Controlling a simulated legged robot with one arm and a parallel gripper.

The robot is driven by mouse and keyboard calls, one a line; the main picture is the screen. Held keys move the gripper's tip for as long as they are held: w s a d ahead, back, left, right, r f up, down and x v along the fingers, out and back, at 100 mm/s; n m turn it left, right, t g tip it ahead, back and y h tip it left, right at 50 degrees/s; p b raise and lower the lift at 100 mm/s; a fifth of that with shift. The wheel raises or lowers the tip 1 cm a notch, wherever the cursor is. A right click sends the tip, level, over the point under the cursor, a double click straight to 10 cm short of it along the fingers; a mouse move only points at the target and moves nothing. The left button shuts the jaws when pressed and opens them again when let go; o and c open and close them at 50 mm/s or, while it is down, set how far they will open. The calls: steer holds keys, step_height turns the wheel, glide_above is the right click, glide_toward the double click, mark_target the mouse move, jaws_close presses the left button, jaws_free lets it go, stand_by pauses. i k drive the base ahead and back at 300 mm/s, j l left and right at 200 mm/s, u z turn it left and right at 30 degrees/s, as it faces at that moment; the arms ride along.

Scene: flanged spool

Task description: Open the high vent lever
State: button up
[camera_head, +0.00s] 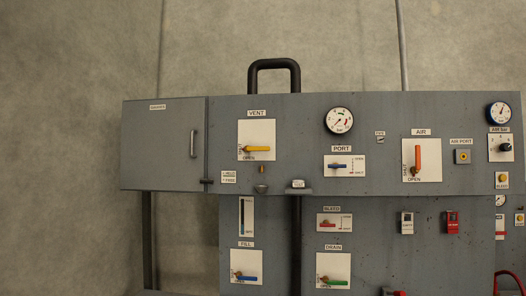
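The vent lever (258,149) is a yellow handle on a white plate (257,130) under a VENT label, in the upper row of a grey panel. The handle lies about horizontal and points right from its pivot at the plate's lower left. SHUT is written upright along the plate's left side and OPEN along its bottom edge. My gripper is not in this view, and nothing covers the lever.
Left of the vent plate is a cabinet door with a handle (194,143). A black pipe (274,64) arches above the panel. To the right are a gauge (339,121), a blue port lever (339,166) and an orange air lever (418,159). Blue and green levers sit below.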

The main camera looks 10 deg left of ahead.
mark_target(248, 149)
steer(key=i+j, duration=0.45)
steer(key=j, duration=0.25)
steer(key=i+j, duration=0.25)
steer(key=j+z, duration=0.05)
steer(key=j, duration=0.05)
